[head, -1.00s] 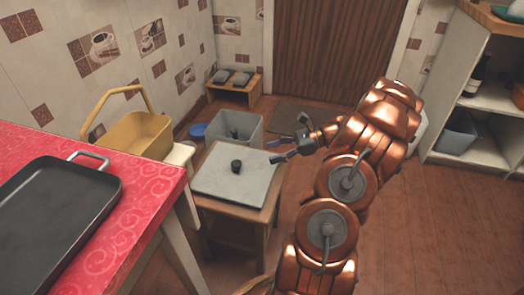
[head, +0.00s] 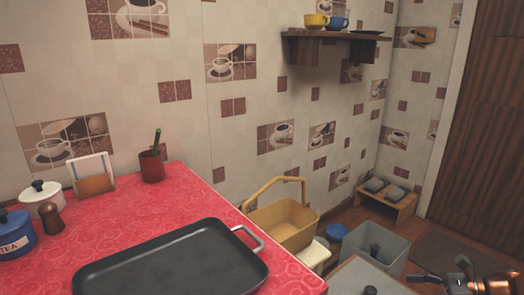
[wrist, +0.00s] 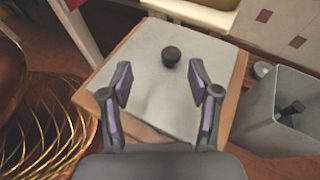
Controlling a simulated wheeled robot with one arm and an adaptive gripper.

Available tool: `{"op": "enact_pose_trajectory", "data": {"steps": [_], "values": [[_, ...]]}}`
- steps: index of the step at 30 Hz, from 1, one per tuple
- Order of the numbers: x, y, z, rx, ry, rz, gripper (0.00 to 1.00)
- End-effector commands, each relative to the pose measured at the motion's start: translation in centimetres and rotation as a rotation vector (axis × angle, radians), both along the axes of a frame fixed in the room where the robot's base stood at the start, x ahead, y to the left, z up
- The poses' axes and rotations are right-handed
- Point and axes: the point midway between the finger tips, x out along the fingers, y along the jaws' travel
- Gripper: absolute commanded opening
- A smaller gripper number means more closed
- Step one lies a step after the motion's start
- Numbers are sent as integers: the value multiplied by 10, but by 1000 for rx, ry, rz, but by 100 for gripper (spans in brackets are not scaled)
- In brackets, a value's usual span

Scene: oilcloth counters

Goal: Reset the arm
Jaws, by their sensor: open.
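My gripper (wrist: 160,82) is open, with nothing between its fingers in the wrist view. It hangs over a low wooden table with a grey top (wrist: 165,85). A small black knob-like object (wrist: 172,54) sits on that top, beyond the fingertips and apart from them. The grey table top (head: 355,277) shows at the bottom edge.
A grey bin (head: 400,250) with a dark object inside stands beside the low table. A yellow basket (head: 285,228) is left of it. The red counter (head: 190,205) carries a black tray (head: 170,265), a red cup (head: 151,167) and canisters. A wall shelf (head: 335,48) holds cups.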

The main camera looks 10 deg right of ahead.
Motion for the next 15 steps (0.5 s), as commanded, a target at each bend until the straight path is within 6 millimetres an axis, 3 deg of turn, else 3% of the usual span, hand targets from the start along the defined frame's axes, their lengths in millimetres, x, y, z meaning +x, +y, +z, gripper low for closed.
{"op": "enact_pose_trajectory", "data": {"steps": [1,3,10,15], "values": [[4,17,28,-31,-10,51,61],[7,42,51,-74,-22,124,61],[2,119,119,-222,-69,369,61],[-13,170,163,-328,-109,550,61]]}}
